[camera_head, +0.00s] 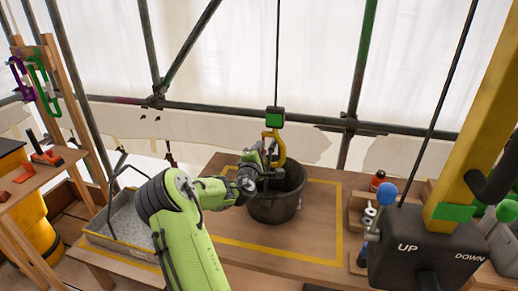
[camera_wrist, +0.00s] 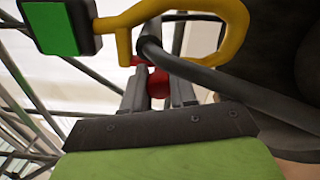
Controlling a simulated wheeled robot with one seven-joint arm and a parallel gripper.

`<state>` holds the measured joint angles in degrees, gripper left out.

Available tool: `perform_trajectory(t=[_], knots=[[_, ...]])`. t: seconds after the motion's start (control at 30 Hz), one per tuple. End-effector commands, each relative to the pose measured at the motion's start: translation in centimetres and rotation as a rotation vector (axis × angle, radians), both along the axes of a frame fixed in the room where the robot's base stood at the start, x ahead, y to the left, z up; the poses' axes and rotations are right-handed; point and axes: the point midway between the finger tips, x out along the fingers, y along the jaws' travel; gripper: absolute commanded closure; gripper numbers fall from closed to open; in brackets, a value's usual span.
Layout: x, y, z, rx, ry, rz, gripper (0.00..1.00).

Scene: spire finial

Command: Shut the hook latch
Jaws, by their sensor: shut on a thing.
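The yellow hook (camera_head: 277,149) hangs from a green-and-black block (camera_head: 273,117) on a cable above a dark bucket (camera_head: 277,207). In the wrist view the yellow hook (camera_wrist: 238,30) curves across the top, and the bucket's grey handle (camera_wrist: 215,81) passes through its opening. The red latch (camera_wrist: 158,84) shows between my fingers, below the hook. My gripper (camera_wrist: 158,88) is shut on the red latch. In the head view my gripper (camera_head: 258,160) is at the hook's left side and hides part of it. Whether the latch spans the hook's mouth cannot be told.
The bucket stands inside a yellow outline (camera_head: 338,215) on the wooden deck. A grey tray (camera_head: 130,222) lies left. A control box (camera_head: 425,245) marked UP and DOWN and a yellow post (camera_head: 480,130) stand at right. Scaffold poles cross behind.

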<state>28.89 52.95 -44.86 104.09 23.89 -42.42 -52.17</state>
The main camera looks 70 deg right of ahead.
Motion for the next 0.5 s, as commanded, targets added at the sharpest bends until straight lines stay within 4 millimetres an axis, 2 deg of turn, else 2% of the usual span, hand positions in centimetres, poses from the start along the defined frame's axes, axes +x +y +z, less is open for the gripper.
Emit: perform_trajectory(t=[0.47,0.5], knots=[[-0.04,0.03,-0.22,0.001,0.018,0.000,1.00],[-0.05,0.03,-0.23,0.001,0.017,0.000,0.72]])
